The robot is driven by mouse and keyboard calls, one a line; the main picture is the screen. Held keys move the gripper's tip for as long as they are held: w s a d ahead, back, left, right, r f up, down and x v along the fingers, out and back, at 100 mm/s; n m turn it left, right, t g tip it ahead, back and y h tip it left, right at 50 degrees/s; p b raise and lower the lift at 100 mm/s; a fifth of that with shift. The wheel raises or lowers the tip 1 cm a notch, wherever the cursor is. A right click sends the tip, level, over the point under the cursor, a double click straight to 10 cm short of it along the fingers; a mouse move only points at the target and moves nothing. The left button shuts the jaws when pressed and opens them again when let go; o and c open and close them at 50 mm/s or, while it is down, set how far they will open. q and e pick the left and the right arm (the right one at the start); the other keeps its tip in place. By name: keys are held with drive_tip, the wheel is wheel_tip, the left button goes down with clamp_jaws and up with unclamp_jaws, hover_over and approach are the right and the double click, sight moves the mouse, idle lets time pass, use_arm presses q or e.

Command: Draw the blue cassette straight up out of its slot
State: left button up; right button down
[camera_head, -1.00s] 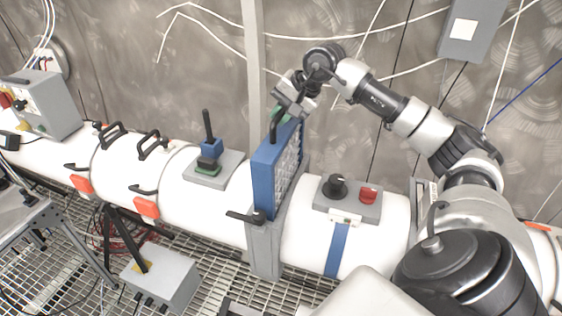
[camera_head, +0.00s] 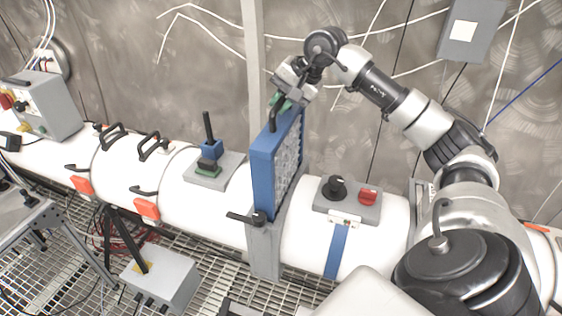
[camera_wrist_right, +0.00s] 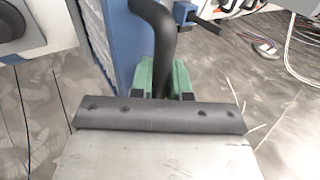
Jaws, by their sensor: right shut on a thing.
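The blue cassette (camera_head: 264,174) is a tall flat frame with a pale pleated filter face. It stands upright in the grey slot housing (camera_head: 266,248) on the white duct, its lower end inside the housing. My right gripper (camera_head: 280,103) is at the top of the cassette, shut on its black handle. In the right wrist view the black handle (camera_wrist_right: 155,45) runs between the green fingertips, and the blue frame (camera_wrist_right: 124,45) is beside it. My left gripper is not in view.
A black latch lever (camera_head: 244,217) sits at the front of the housing. A grey panel with a black knob and red switch (camera_head: 368,196) is to the right. A blue block with a black lever (camera_head: 211,149) is to the left. The air above the cassette is clear up to the wall.

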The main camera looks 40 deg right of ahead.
drive_tip(key=shift+r, duration=3.35)
